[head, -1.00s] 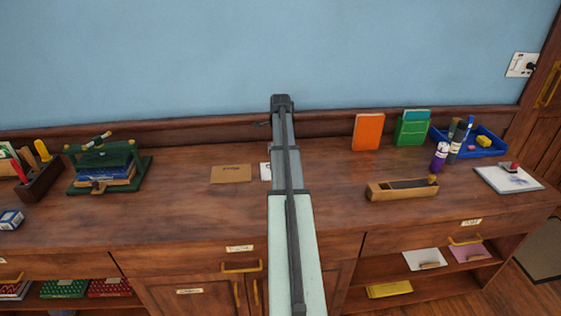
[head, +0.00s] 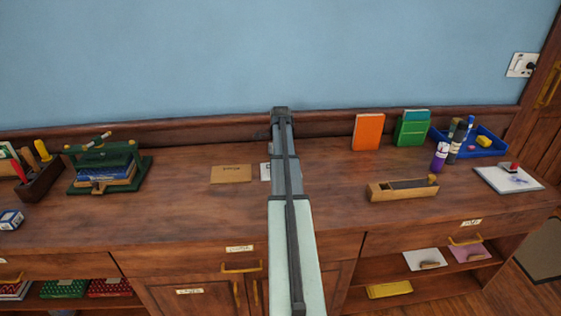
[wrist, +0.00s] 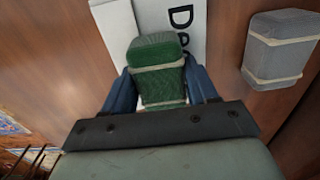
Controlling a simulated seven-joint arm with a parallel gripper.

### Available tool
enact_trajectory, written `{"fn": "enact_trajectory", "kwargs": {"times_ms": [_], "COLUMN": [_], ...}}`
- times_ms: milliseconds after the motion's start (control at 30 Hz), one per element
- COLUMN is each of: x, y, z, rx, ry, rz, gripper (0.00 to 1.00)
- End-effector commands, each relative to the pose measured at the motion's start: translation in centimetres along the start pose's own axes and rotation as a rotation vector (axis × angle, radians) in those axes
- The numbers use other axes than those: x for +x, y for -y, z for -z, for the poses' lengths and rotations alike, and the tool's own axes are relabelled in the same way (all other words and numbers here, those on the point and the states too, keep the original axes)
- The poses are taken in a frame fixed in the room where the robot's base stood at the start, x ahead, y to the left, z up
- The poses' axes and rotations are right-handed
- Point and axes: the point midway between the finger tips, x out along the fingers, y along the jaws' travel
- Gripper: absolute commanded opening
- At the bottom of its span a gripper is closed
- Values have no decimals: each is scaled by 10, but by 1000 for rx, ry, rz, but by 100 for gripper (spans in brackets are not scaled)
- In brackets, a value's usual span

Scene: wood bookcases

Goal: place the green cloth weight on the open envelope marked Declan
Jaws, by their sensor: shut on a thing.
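My gripper (wrist: 159,76) is shut on the green cloth weight (wrist: 158,55), a padded green block with pale bands, between its blue fingers in the wrist view. Behind the weight lies a white envelope (wrist: 187,38) with dark lettering that starts "De"; the rest of the word is hidden. The weight overlaps the envelope in this view; I cannot tell whether they touch. In the head view my arm hides the gripper and the weight, and only the left edge of the white envelope (head: 265,171) shows.
A grey cloth weight (wrist: 279,48) lies to the right in the wrist view. A brown envelope (head: 231,174) lies left of my arm on the wooden counter (head: 200,212).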

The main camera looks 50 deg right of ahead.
Motion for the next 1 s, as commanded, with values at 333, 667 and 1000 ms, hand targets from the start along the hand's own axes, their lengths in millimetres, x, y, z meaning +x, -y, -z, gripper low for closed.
{"fn": "enact_trajectory", "kwargs": {"times_ms": [333, 667, 1000], "x": [2, -2, -49], "y": [0, 0, 1], "z": [0, 0, 0], "rx": [0, 0, 0], "ry": [0, 0, 0], "rz": [0, 0, 2], "gripper": [83, 83, 83]}}
